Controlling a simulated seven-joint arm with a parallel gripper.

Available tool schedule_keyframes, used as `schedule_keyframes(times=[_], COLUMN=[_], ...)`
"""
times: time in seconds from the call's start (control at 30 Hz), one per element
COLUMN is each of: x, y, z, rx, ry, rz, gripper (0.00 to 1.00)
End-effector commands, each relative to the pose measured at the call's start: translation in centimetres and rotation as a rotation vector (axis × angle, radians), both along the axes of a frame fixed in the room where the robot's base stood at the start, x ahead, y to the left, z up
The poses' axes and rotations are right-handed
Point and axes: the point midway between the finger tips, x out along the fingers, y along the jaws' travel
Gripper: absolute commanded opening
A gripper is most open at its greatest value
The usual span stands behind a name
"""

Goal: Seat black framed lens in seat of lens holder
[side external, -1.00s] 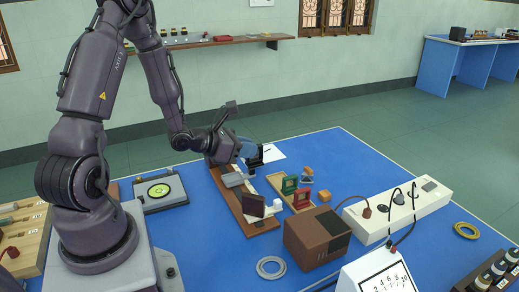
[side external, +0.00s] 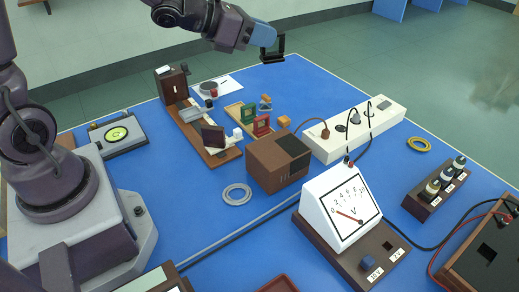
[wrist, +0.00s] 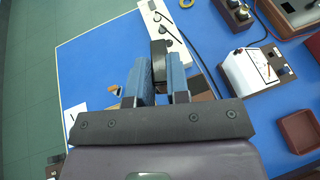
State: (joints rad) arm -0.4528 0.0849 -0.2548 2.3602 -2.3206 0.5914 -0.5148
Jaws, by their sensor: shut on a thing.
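My gripper (side external: 263,38) has blue fingers and is raised well above the table near its far edge. It is shut on the black framed lens (side external: 272,58), which hangs clear of everything. In the wrist view the black frame (wrist: 158,62) stands edge-on between the fingers, so its glass is hidden. The lens holder appears to be the grey piece (side external: 190,114) on the long brown bench (side external: 222,156), below and left of my gripper. Its seat is too small to make out.
A brown box (side external: 171,86) and a dark square plate (side external: 213,137) stand on the bench. A wooden rack beside it holds a green framed lens (side external: 249,113) and a red one (side external: 262,126). A brown box (side external: 278,163), white power strip (side external: 355,130) and voltmeter (side external: 340,205) stand to the right.

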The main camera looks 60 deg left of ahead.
Motion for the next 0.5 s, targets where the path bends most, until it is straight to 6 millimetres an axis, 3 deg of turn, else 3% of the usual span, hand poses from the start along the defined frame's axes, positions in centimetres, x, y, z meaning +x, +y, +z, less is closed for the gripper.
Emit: schedule_keyframes(times=[0.2,0.5], x=[0.0,0.0], y=[-1.5,-0.3], z=[0.5,0.2], rx=[-0.001,-0.003], ry=[0.001,0.003], rz=[-0.036,-0.008], gripper=[0.00,0.00])
